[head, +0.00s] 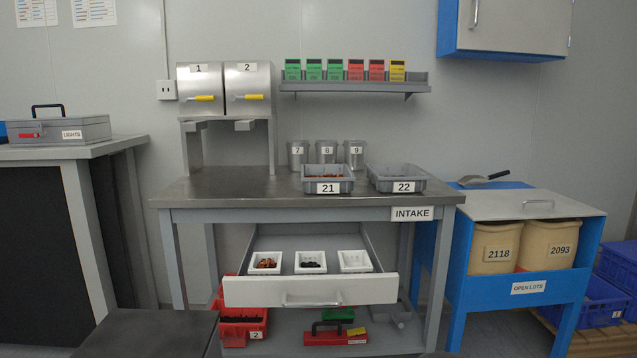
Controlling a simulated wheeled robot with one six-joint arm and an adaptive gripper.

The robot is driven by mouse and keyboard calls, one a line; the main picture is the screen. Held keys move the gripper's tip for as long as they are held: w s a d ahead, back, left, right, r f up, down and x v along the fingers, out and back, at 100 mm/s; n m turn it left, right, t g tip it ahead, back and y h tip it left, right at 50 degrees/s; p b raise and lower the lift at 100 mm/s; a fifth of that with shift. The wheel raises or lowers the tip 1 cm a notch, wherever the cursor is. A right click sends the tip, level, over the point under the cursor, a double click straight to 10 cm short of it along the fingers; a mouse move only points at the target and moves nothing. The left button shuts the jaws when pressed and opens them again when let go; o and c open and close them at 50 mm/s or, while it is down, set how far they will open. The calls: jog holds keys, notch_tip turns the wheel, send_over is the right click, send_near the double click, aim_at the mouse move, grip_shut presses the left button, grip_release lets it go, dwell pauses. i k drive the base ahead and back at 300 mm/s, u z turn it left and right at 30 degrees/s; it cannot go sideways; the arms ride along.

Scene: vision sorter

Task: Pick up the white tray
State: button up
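Three small white trays sit side by side in the open drawer under the intake table. The left white tray (264,271) holds orange-brown pieces. The middle white tray (311,270) holds black pieces. The right white tray (357,269) looks empty, or holds only pale contents that I cannot make out. The drawer (311,291) is pulled out, and its white front stands just before the trays. My gripper is not in view.
Grey bins 21 (328,187) and 22 (404,187) stand on the intake table (240,190) above the drawer. Red bins (244,325) and a red toolbox (335,335) lie below it. A blue open-lots cart (527,280) stands right; a dark-sided counter (50,155) stands left.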

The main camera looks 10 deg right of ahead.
aim_at(267, 264)
jog(key=k, duration=0.6)
jog(key=u, duration=0.6)
jog(key=i, duration=1.2)
jog(key=z, duration=0.55)
